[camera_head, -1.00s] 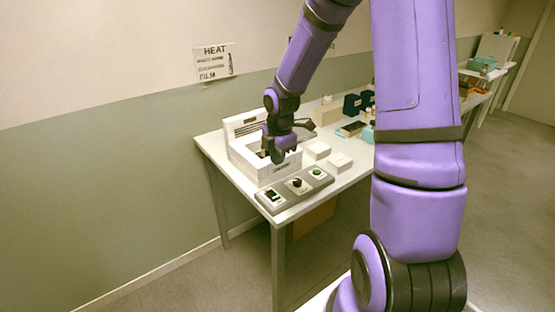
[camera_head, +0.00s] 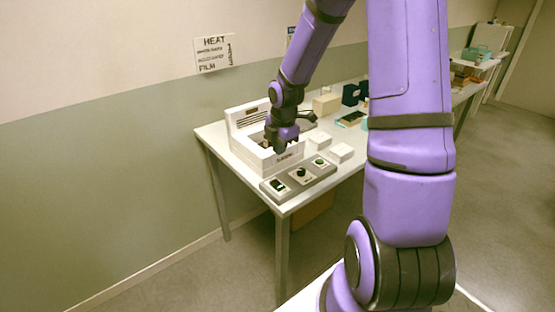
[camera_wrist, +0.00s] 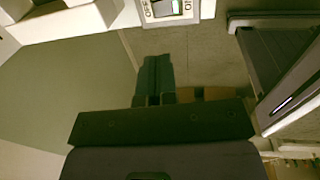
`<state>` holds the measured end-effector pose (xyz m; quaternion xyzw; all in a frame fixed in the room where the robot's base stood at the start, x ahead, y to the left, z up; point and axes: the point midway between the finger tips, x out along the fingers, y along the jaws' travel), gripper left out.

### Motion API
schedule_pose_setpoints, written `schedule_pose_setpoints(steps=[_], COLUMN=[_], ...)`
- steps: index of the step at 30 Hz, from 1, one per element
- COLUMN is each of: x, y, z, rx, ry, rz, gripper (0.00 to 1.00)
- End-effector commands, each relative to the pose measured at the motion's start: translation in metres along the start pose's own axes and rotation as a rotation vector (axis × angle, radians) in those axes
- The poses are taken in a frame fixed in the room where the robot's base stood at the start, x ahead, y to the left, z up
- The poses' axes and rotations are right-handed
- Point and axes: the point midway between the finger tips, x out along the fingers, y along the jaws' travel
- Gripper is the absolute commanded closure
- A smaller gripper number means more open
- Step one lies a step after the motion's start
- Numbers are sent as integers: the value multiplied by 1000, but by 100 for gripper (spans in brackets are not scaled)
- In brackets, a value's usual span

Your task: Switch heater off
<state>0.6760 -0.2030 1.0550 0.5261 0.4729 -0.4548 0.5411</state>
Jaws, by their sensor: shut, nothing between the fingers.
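The heater is probably the white open-topped box (camera_head: 258,152) with a slotted back at the table's left end. A grey control panel (camera_head: 290,190) lies along its front. It bears a black rocker switch (camera_head: 277,185), a black knob (camera_head: 301,173) and a green round button (camera_head: 319,162). My gripper (camera_head: 279,151) is shut and empty, above the box's front side and apart from the panel. In the wrist view my shut gripper (camera_wrist: 155,64) points toward the top, where a panel part with a dark and green switch (camera_wrist: 166,8) is cut off by the edge.

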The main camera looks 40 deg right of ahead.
Motion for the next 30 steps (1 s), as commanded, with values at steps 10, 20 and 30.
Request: schedule_pose_setpoints(steps=[10,20,30], x=[59,110,129], y=[0,-1,0], z=[-1,-1,0], rx=[-4,-2,-1], ry=[2,0,0], rz=[-4,-3,0], gripper=[100,100,100])
